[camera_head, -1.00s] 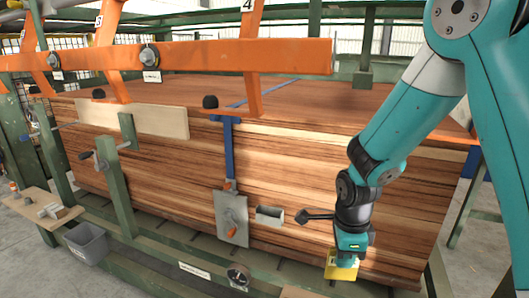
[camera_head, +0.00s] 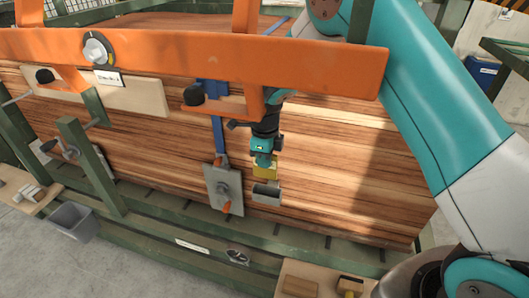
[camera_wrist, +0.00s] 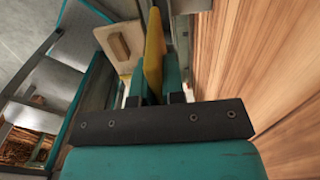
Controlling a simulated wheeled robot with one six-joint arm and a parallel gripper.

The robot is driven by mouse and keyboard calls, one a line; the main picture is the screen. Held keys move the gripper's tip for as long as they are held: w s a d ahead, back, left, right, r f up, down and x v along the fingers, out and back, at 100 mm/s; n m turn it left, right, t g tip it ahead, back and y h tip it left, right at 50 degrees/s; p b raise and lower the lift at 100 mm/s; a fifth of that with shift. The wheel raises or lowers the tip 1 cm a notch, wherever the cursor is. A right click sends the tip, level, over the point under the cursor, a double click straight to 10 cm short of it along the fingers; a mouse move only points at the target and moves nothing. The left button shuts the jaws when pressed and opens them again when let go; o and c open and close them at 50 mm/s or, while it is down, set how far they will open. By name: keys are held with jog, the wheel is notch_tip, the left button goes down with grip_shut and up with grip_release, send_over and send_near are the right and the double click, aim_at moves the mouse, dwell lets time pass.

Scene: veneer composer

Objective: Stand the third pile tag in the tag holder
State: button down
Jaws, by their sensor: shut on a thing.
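My gripper (camera_head: 263,160) is shut on the yellow pile tag (camera_head: 265,171) and points down in front of the veneer stack. In the wrist view the tag (camera_wrist: 154,50) shows edge-on between the teal fingers (camera_wrist: 153,86). The tag holder appears to be the small grey metal piece (camera_head: 267,194) at the stack's front face. The tag's lower edge is right at the holder's top in the head view. I cannot tell whether it is touching, inside or just above. The holder is not clearly seen in the wrist view.
A grey plate with an orange handle (camera_head: 224,189) stands close left of the holder. The veneer stack (camera_head: 340,180) is close behind my gripper. An orange beam (camera_head: 200,54) crosses above. A wooden shelf (camera_head: 320,283) with a block and a yellow-headed tool is at the front.

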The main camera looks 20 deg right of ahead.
aim_at(267, 177)
jog(key=shift+d+r, duration=0.1)
jog(key=shift+d, duration=0.25)
jog(key=shift+f+b, duration=0.95)
jog(key=shift+f, duration=1.25)
jog(key=shift+f, duration=0.15)
jog(key=shift+f+b, duration=0.7)
jog(key=shift+f, duration=0.55)
jog(key=shift+f, duration=0.15)
jog(key=shift+f+b, duration=0.65)
jog(key=shift+f, duration=0.35)
